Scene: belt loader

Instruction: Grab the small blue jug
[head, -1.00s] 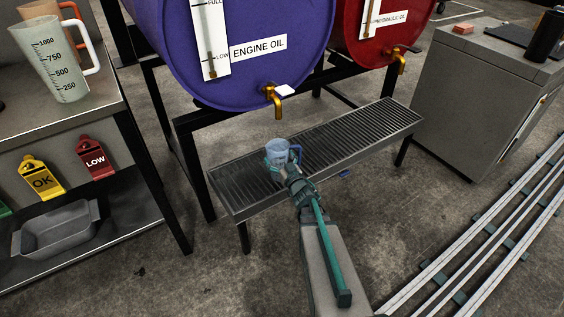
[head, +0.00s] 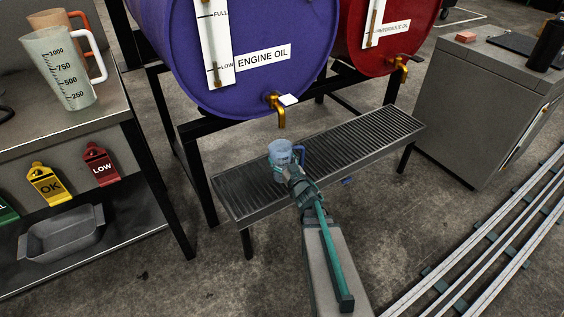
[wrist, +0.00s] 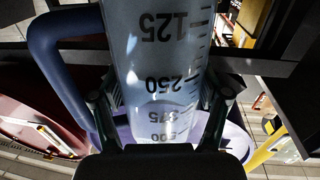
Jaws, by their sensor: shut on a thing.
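The small jug (head: 280,152) is clear and bluish with a blue handle (head: 299,154), and it looks upright in the head view. My gripper (head: 292,172) is shut on it and holds it over the slatted drip tray (head: 345,158), below and in front of the engine oil drum's tap. Whether the jug touches the tray cannot be told. In the wrist view the jug (wrist: 160,70) fills the middle, with printed marks upside down and the handle at the left. The gripper's fingers (wrist: 160,108) press on both sides of it.
A purple engine oil drum (head: 235,80) with a brass tap (head: 277,105) stands behind. A red drum (head: 400,30) is to its right. A bench with larger measuring jugs (head: 68,72) is at the left, a grey cabinet (head: 480,110) at the right.

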